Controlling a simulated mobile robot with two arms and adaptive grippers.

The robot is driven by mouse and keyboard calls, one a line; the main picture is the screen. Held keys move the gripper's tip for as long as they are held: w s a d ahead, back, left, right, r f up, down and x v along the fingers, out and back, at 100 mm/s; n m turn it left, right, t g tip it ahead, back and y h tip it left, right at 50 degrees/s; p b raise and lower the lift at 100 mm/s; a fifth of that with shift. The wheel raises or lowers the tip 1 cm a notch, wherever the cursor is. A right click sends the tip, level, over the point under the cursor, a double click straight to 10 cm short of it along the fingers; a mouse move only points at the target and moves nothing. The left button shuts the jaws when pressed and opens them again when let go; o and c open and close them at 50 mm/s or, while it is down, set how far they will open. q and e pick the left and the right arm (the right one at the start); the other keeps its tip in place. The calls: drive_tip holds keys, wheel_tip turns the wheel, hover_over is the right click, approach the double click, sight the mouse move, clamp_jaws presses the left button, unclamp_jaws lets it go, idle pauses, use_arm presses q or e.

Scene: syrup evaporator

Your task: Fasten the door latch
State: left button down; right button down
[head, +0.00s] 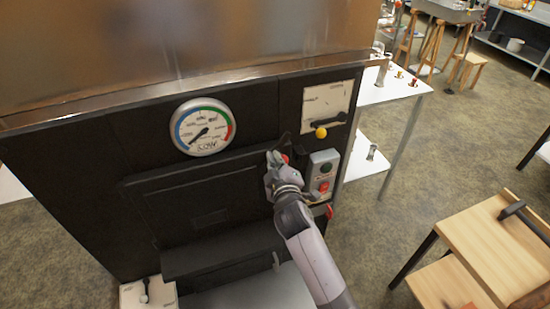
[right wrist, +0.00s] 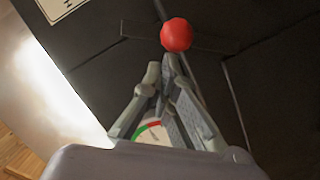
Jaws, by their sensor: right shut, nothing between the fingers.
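The dark firebox door (head: 170,205) is set in the black front of the evaporator and looks flush with it. In the right wrist view the red knob (right wrist: 176,35) stands just beyond the tips of my right gripper (right wrist: 167,63), in front of a dark latch bar (right wrist: 210,43). The gripper is shut and empty. Whether its tips touch the knob I cannot tell. My left gripper is out of view.
A round gauge (head: 203,127) is above the door. A white table (head: 395,88) stands behind; a wooden table (head: 490,250) is at right, with open floor between.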

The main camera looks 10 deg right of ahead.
drive_tip(key=shift+d, duration=0.25)
drive_tip(key=shift+w+d+f+m+g+y+p, duration=0.15)
drive_tip(key=shift+d+m+y+p, duration=0.1)
drive_tip(key=shift+d+m+p, duration=0.45)
drive_tip(key=shift+d+f+m+g+y+p, duration=0.2)
drive_tip(key=shift+d+m+p, duration=0.25)
drive_tip(key=shift+p, duration=0.3)
drive_tip(key=d+f+m+y+p, duration=0.1)
drive_tip(key=d+f+m+y, duration=0.1)
drive_tip(key=d+f+m, duration=0.2)
drive_tip(key=shift+w+d+f+m, duration=0.2)
drive_tip(key=shift+w+f+m, duration=0.1)
drive_tip(key=shift+f+m, duration=0.25)
drive_tip(key=shift+p, duration=0.3)
